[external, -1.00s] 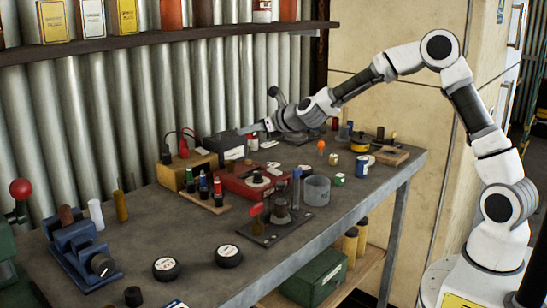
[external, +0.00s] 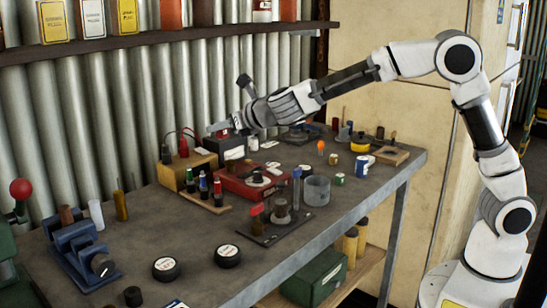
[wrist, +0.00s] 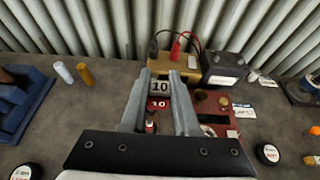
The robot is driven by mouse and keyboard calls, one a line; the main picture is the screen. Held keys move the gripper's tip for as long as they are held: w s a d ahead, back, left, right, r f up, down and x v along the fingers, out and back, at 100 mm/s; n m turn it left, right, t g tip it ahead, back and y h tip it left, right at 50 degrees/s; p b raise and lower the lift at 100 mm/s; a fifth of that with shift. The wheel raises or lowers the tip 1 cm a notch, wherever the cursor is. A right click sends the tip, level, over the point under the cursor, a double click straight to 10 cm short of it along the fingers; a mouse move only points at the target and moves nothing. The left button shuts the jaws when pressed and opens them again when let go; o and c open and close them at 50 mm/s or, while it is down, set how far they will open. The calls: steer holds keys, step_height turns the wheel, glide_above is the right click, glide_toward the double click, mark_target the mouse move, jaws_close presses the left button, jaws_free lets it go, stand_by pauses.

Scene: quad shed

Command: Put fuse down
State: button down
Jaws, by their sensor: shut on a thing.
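My gripper (wrist: 161,76) is shut on the fuse (wrist: 160,87), a small block with a pale face marked 10. A red face (wrist: 158,104) also marked 10 shows just below the pale one between the fingers; I cannot tell if it belongs to the same piece. In the external view my gripper (external: 214,127) is above the back of the bench, over the area of the wooden box and black battery. The fuse is not clear in that view.
A wooden box (external: 181,174) with black and red leads stands below my gripper, beside a black battery (external: 226,147). A red unit (external: 238,184) and a rack of small bottles (external: 205,200) lie in front.

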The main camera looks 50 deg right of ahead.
steer(key=s+a+r, duration=0.2)
steer(key=s+a, duration=0.1)
steer(key=a, duration=0.1)
steer(key=p, duration=0.2)
glide_above(187, 236)
step_height(187, 236, down, 18)
steer(key=shift+w+d+f, duration=0.1)
steer(key=shift+f+b, duration=0.4)
steer(key=shift+f, duration=1.55)
steer(key=shift+f, duration=0.2)
steer(key=c, duration=0.7)
jaws_free()
steer(key=shift+o, duration=0.2)
steer(key=shift+r, duration=0.15)
